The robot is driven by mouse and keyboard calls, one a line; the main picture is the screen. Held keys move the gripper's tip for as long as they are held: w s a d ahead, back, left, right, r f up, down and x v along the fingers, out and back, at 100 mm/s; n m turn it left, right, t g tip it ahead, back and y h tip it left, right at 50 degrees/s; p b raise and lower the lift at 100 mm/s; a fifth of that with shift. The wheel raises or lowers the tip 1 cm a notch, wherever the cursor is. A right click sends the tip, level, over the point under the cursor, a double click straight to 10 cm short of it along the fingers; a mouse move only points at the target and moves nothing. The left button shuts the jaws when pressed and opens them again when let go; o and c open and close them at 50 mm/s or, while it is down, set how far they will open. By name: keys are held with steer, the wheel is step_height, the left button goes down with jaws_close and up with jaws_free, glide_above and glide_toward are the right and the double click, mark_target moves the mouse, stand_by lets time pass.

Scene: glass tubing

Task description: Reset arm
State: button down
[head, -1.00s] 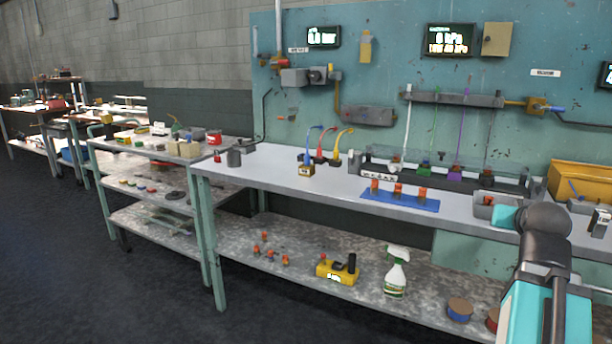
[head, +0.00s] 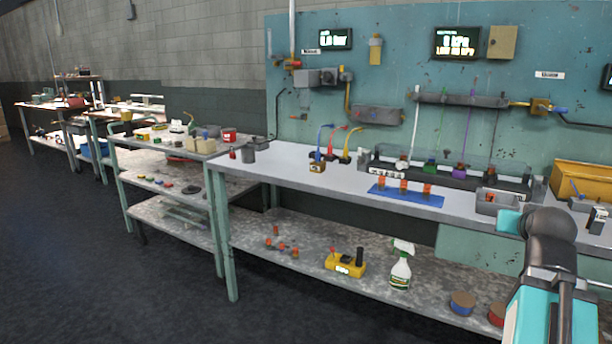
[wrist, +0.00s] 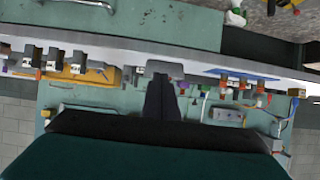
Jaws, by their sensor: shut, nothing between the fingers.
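My gripper (wrist: 160,84) shows in the wrist view as a narrow dark pair of fingers pressed together, with nothing between them. That view is upside down. The fingertips appear in front of a grey tray (wrist: 165,69) near the bench edge; I cannot tell the distance. In the head view, my teal and dark grey arm rises at the lower right, in front of the bench. My gripper itself is hidden or outside that view.
The workbench (head: 290,168) holds a blue mat (head: 408,198) with orange-topped pieces, a grey tray (head: 497,202) and a yellow bin (head: 582,181). A spray bottle (head: 400,270) stands on the lower shelf. Dark floor (head: 90,270) is open at left.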

steer(key=w+a+f+n+g+y+p, duration=0.1)
steer(key=w+a+f+y+p, duration=0.15)
steer(key=a+f, duration=0.5)
steer(key=w+a+f+n+g+y+p, duration=0.1)
steer(key=w+a+f+g+p, duration=0.2)
steer(key=f, duration=0.7)
steer(key=s+a+f+n+g+y+p, duration=0.1)
steer(key=s+a+f+p, duration=0.15)
steer(key=a+f, duration=0.55)
steer(key=s+a+f+n+g+y+p, duration=0.1)
steer(key=a+f+g+y+p, duration=0.15)
steer(key=a+f, duration=0.6)
steer(key=s+a+f+n+g+p, duration=0.1)
steer(key=s+a+f+g+p, duration=0.15)
steer(key=s+f, duration=0.5)
steer(key=s+a+f+g+p, duration=0.1)
steer(key=s+a+f+p, duration=0.1)
steer(key=s+a+f, duration=0.4)
steer(key=s+f+g+p, duration=0.1)
steer(key=s+f, duration=0.3)
steer(key=s, duration=0.6)
steer(key=s+a+f+n+g+p, duration=0.1)
steer(key=s+f+g, duration=0.3)
steer(key=s, duration=0.6)
steer(key=shift+s+a+f+h, duration=0.15)
steer(key=shift+s+f+h, duration=0.1)
steer(key=shift+s+h, duration=0.05)
